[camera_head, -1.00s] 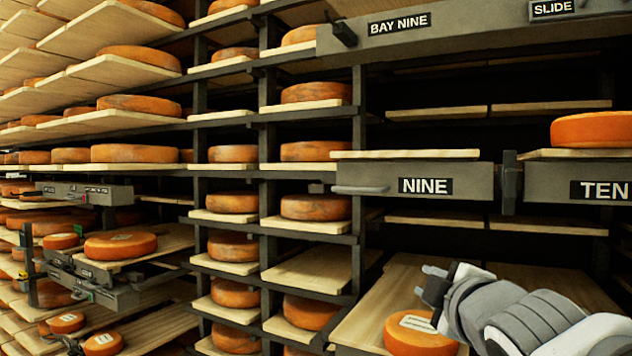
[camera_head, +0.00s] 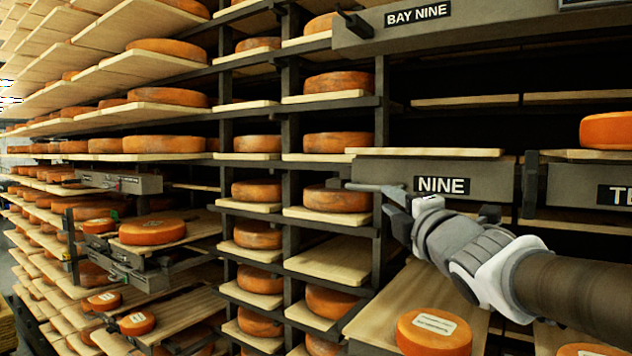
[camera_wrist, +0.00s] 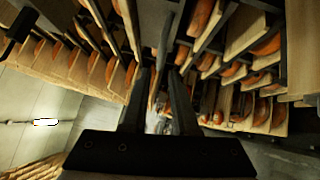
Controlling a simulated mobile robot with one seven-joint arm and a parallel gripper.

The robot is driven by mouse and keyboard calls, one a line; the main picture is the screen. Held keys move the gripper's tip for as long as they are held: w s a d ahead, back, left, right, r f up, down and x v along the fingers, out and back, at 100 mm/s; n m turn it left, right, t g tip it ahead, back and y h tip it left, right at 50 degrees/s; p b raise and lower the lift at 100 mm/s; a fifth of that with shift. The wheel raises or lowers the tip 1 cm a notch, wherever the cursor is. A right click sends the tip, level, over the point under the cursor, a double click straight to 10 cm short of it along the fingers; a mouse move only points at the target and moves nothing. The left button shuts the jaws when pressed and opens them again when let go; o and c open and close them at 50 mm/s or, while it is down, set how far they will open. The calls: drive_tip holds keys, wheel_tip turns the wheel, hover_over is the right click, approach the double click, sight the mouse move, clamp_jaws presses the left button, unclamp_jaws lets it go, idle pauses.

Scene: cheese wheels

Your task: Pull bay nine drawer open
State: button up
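The bay nine drawer front (camera_head: 492,174) is grey with a black NINE label, below a pale board in the head view. Its grey bar handle (camera_head: 362,187) sticks out at its left end. My gripper (camera_head: 388,198) is at the right part of this handle, overlapping it in the picture. Whether they touch I cannot tell. In the wrist view the two dark fingers (camera_wrist: 158,98) stand apart, with a thin strip between or beyond them; I cannot tell if it is the handle.
A grey beam (camera_head: 480,30) marked BAY NINE runs above. A TEN drawer (camera_head: 590,185) is to the right. A labelled cheese wheel (camera_head: 433,333) lies on a board below my arm. Shelves of cheese wheels (camera_head: 337,199) stand left. A pulled-out unit (camera_head: 150,262) juts out further left.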

sight(370, 187)
drive_tip(key=p+x, duration=0.3)
drive_tip(key=x, duration=0.9)
drive_tip(key=shift+w+f, duration=0.1)
drive_tip(key=shift+w, duration=0.1)
drive_tip(key=shift+c, duration=0.2)
clamp_jaws()
idle(0.9)
